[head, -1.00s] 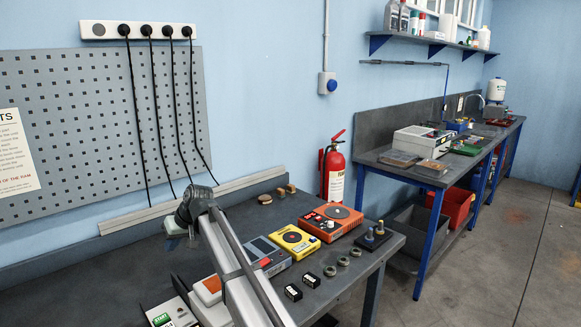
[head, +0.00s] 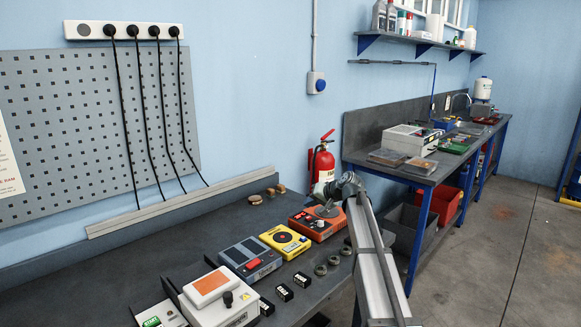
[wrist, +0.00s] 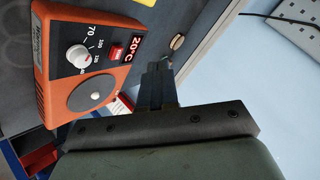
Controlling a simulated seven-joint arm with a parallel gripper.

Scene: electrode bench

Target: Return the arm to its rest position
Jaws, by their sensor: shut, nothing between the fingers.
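My gripper (head: 324,191) is at the end of my arm in the head view, above the far right end of the dark bench. It overlaps the orange hotplate (head: 306,222) in the picture. In the wrist view my gripper (wrist: 157,72) has its dark fingers together, with nothing held. The orange hotplate (wrist: 92,60) fills the left of that view, with its dial, round plate and a lit 20°C display.
A yellow device (head: 285,240), a grey meter (head: 249,258) and a white box with an orange top (head: 212,287) line the bench (head: 120,270). A red fire extinguisher (head: 322,164) stands behind my gripper. A second bench (head: 425,175) is at the right, with floor between.

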